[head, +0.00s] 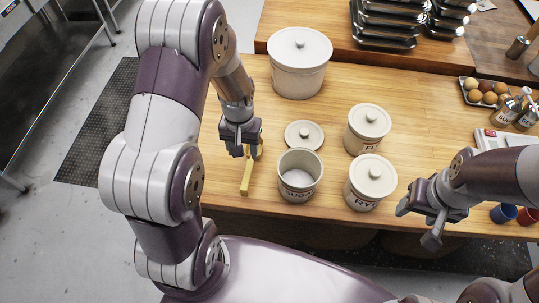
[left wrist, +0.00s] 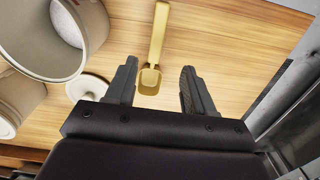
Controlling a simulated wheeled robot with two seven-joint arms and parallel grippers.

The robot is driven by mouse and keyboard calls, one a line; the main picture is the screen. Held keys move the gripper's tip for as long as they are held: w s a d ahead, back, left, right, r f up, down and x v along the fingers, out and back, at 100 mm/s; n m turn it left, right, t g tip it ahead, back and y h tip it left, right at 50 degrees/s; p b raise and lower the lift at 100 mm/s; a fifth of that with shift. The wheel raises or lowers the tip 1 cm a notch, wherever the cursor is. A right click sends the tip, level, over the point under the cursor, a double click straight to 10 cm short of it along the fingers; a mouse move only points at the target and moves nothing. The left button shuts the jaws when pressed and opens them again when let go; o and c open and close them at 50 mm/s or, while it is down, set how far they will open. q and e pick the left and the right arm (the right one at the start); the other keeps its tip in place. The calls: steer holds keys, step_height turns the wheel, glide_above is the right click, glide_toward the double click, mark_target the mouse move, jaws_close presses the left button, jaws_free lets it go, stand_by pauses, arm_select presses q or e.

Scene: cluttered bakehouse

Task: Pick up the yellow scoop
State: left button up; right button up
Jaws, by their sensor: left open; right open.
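The yellow scoop (head: 246,178) lies on the wooden table, left of the open canister. My left gripper (head: 244,152) is over its far end and partly hides it in the head view. In the left wrist view the scoop (left wrist: 157,38) has its bowl between the two open fingers of the left gripper (left wrist: 158,70), with a gap on both sides; its handle points away. Nothing is held. My right gripper (head: 418,225) is open and empty near the table's front edge at the right.
The open canister (head: 299,187) stands right of the scoop, with a loose lid (head: 304,135) behind it. Two lidded canisters (head: 367,128) (head: 370,181) stand further right, and a larger one (head: 299,62) at the back. Eggs (head: 487,90) and cups (head: 504,213) are at the right.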

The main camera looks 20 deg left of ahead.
mark_target(249, 168)
arm_select(q)
steer(key=f+p, duration=0.1)
steer(key=f, duration=0.3)
steer(key=f+p, duration=0.1)
steer(key=f, duration=0.3)
steer(key=w+f+p, duration=0.1)
steer(key=f, duration=0.3)
steer(key=shift+w+d, duration=0.1)
steer(key=shift+d, duration=0.1)
steer(key=shift+a+f, duration=0.1)
steer(key=shift+f, duration=0.25)
steer(key=shift+r, duration=0.1)
jaws_close()
